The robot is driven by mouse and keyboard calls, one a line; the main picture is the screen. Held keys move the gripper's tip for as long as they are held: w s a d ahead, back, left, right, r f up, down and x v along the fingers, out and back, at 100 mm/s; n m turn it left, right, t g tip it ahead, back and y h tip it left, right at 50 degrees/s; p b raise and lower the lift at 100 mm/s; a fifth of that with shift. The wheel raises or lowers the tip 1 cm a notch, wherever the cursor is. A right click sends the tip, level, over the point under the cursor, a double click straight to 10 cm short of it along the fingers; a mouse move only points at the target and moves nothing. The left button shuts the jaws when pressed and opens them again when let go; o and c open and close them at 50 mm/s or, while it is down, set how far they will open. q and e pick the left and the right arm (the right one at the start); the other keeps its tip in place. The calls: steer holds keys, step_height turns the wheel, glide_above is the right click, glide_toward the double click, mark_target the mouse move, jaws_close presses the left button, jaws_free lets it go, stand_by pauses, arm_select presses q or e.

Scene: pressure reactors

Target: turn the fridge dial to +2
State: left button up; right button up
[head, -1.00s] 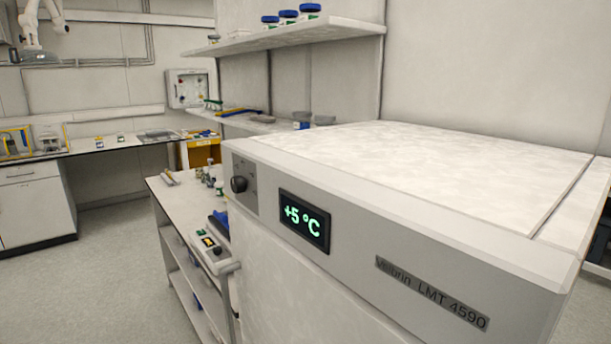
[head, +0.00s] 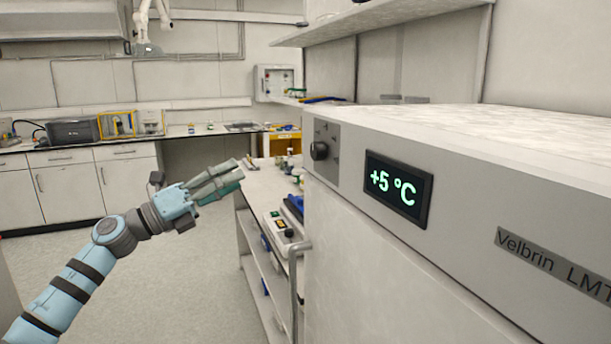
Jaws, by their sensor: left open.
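The fridge (head: 370,270) is a large white and grey box filling the right side of the head view. Its dial (head: 319,151) is a small black knob at the left end of the front panel. The display (head: 398,188) beside it reads +5 °C in green. My left gripper (head: 236,178) is open and empty, to the left of the dial and a little lower in the picture, apart from it. My right gripper is not in view. The marks around the dial are too small to read.
A bench with shelves (head: 254,197) stands behind the fridge, with small devices on it. A vertical door handle (head: 293,290) sits at the fridge's left edge. A wall shelf (head: 400,14) hangs above. The floor (head: 180,270) at left is clear.

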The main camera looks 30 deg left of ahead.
arm_select(q)
steer(key=s+d+r+m+g+h+b, duration=0.1)
steer(key=s+d+r+m+g+h, duration=0.15)
steer(key=s+d+r+m, duration=0.35)
steer(key=m+g+y+p, duration=0.1)
steer(key=m+g+p, duration=0.2)
steer(key=m+p, duration=0.35)
glide_toward(313, 151)
steer(key=shift+n+t, duration=0.25)
steer(key=shift+n, duration=0.2)
steer(key=p+x, duration=0.2)
steer(key=x, duration=0.2)
steer(key=p+x, duration=0.2)
steer(key=x, duration=0.3)
steer(key=shift+s+f, duration=0.1)
steer(key=shift+f, duration=0.1)
jaws_close()
steer(key=shift+s, duration=0.1)
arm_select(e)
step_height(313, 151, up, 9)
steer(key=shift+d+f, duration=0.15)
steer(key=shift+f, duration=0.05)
